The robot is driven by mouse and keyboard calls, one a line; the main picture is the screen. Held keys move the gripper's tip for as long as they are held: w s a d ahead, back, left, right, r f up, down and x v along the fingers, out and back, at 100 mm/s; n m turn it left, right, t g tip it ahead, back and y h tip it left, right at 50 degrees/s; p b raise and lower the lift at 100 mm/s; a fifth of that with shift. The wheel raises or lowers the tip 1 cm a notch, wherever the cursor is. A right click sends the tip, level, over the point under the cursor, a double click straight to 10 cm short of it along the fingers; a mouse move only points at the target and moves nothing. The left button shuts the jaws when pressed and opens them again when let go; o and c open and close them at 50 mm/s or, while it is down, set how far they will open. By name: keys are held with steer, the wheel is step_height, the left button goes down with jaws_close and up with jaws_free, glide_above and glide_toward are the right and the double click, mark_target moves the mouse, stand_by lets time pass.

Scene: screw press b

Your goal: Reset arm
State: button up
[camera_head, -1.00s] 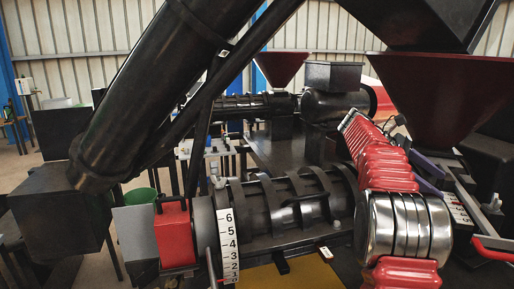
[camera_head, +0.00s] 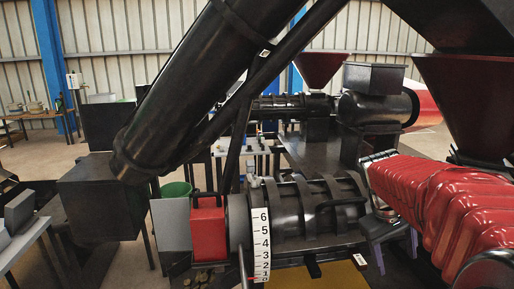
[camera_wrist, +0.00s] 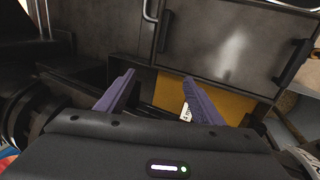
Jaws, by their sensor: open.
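My gripper (camera_wrist: 155,92) shows in the wrist view with its two purple fingers spread apart and nothing between them. Past the fingers are a dark metal panel and a yellow panel (camera_wrist: 208,93). In the head view my red ribbed arm (camera_head: 440,195) reaches in from the lower right.
A white numbered scale (camera_head: 261,240) and a red box (camera_head: 208,228) stand at the barrel's left end. A dark red hopper (camera_head: 465,105) hangs close above my arm. A large black sloping tube (camera_head: 195,85) crosses the upper left.

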steer(key=s+a+t+y, duration=0.2)
steer(key=s+a, duration=0.6)
steer(key=a, duration=0.2)
steer(key=s+a+f+m+t+y, duration=0.1)
steer(key=s+a+t+y, duration=0.1)
steer(key=s+a, duration=0.6)
steer(key=a+t, duration=0.1)
steer(key=a, duration=0.2)
steer(key=shift+f, duration=0.15)
steer(key=shift+s+d, duration=0.1)
steer(key=shift+d, duration=0.05)
